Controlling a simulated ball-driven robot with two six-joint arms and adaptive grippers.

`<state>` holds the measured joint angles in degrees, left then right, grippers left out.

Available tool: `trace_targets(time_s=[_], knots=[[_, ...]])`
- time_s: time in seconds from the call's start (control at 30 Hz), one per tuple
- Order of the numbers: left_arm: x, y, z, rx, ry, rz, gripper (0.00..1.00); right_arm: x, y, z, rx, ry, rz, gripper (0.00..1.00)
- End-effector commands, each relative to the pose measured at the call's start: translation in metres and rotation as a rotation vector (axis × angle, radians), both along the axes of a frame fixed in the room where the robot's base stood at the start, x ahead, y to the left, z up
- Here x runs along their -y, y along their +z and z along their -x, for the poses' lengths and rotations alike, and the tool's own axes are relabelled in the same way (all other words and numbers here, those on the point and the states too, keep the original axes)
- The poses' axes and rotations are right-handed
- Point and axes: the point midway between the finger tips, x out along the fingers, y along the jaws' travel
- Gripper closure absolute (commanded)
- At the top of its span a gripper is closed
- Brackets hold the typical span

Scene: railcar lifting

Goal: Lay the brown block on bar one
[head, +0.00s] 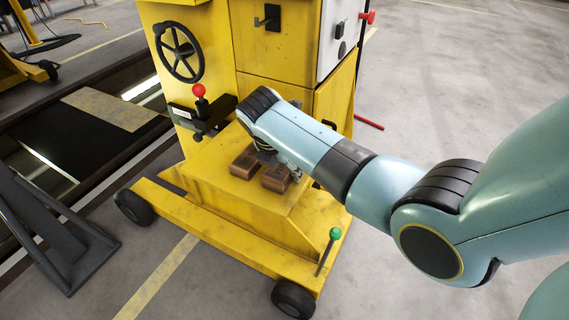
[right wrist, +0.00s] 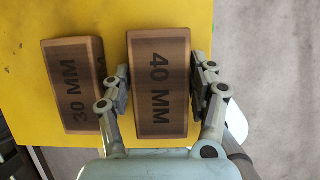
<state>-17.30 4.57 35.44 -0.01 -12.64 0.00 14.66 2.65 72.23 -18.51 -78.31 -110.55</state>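Two brown blocks lie side by side on the yellow step of the machine. The left block (head: 244,165) is marked 30 MM in the right wrist view (right wrist: 74,88). The right block (head: 276,179) is marked 40 MM in the right wrist view (right wrist: 159,85). In the head view my right arm hides most of this gripper. I cannot make out a bar marked one. My left gripper is not in view.
The yellow wheeled machine (head: 205,195) carries a black handwheel (head: 179,52), a red-knobbed lever (head: 199,91) beside a dark labelled bracket (head: 184,115), and a green-knobbed lever (head: 335,234). A floor pit (head: 70,125) lies left. Open floor lies right.

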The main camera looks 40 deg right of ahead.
Motion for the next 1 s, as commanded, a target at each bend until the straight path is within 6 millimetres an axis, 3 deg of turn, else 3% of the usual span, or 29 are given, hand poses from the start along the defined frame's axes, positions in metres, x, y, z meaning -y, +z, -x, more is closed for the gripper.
trace_targets(time_s=[0.1,0.47,0.8,1.0], knots=[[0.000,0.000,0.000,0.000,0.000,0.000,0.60,0.000,0.000,0.000,0.000,0.000,0.000,0.26],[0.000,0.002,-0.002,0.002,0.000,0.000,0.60,-0.003,0.009,0.001,0.001,-0.001,0.000,0.26],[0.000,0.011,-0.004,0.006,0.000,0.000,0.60,-0.029,0.076,0.011,0.004,0.001,-0.002,0.26],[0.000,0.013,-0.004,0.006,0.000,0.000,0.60,-0.040,0.104,0.016,0.002,0.001,-0.001,0.26]])
